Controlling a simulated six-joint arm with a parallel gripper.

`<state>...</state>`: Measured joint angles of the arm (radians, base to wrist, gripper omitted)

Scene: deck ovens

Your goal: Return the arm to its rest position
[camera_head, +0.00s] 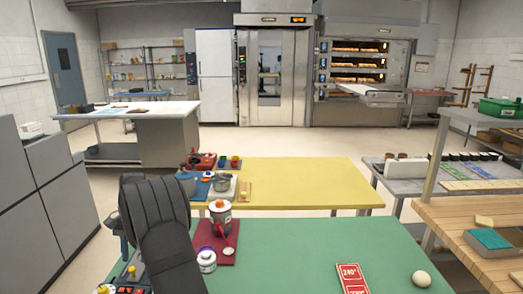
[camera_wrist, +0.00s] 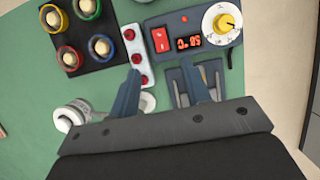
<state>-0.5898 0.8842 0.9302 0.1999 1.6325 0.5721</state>
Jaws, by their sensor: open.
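My gripper (camera_wrist: 160,70) shows in the wrist view, with its two blue-grey fingers spread apart and nothing between them. It points down over the green table (camera_wrist: 25,85). A grey control box (camera_wrist: 190,28) with a red switch, a lit display and a yellow knob lies beyond the fingertips. A white strip with red buttons (camera_wrist: 134,55) is close to the left fingertip. In the head view my dark arm rises at the lower left, and my gripper cannot be made out there.
In the wrist view, a black tray (camera_wrist: 88,62) holds coloured rings with pale round pieces; a white jar (camera_wrist: 72,114) is near the left finger. In the head view, a pot (camera_head: 220,216) stands on a red mat (camera_head: 228,252); an egg (camera_head: 421,279) and red card (camera_head: 351,277) lie right.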

